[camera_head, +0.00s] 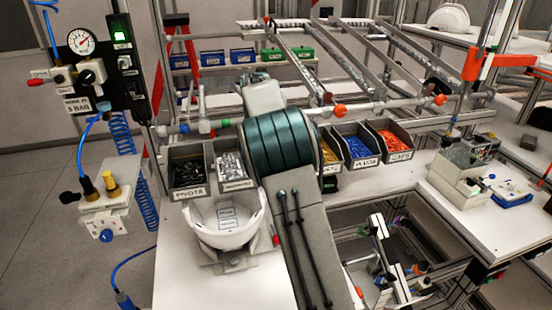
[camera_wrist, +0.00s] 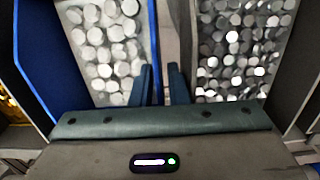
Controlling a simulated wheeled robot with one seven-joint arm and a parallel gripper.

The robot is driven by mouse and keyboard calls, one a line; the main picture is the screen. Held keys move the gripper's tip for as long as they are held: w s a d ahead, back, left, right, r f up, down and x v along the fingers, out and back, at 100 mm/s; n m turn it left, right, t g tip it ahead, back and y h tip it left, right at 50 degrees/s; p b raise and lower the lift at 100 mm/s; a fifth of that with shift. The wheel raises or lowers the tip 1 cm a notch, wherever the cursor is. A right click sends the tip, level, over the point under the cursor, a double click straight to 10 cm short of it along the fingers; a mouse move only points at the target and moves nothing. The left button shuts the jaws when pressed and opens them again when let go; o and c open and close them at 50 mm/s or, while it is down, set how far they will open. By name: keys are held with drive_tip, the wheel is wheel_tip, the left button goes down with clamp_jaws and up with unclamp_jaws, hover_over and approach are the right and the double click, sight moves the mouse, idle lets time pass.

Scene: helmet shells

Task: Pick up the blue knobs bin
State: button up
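My gripper is hidden behind my own arm in the head view. In the wrist view my gripper (camera_wrist: 161,85) has two dark fingers a short gap apart, near the seam between two bins. Left of them is a blue-walled bin (camera_wrist: 35,60) of pale round pieces; right of them is a bin of grey discs (camera_wrist: 235,50). Whether the fingers touch a wall cannot be told. In the head view a dark bin of blue pieces (camera_head: 372,163) stands right of my arm, and several small blue bins (camera_head: 212,58) sit on the rear rack. I cannot read a knobs label.
Bins of black parts (camera_head: 188,190), silver parts (camera_head: 237,185) and orange parts (camera_head: 401,156) share the front row. A white helmet shell (camera_head: 228,220) sits on the near bench. Green bins (camera_head: 272,55) stand on the rear rack. Metal rails (camera_head: 300,70) cross behind my arm.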

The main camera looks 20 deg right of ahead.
clamp_jaws()
drive_tip(key=shift+r, duration=0.15)
drive_tip(key=shift+r+p, duration=1.4)
drive_tip(key=shift+p, duration=0.05)
drive_tip(key=shift+s+f+b, duration=0.15)
drive_tip(key=shift+b, duration=0.15)
drive_tip(key=shift+s+b, duration=0.9)
drive_tip(key=shift+s, duration=0.15)
drive_tip(key=s+b, duration=0.4)
drive_tip(key=s, duration=0.3)
drive_tip(key=shift+s+b, duration=0.3)
drive_tip(key=shift+b, duration=0.1)
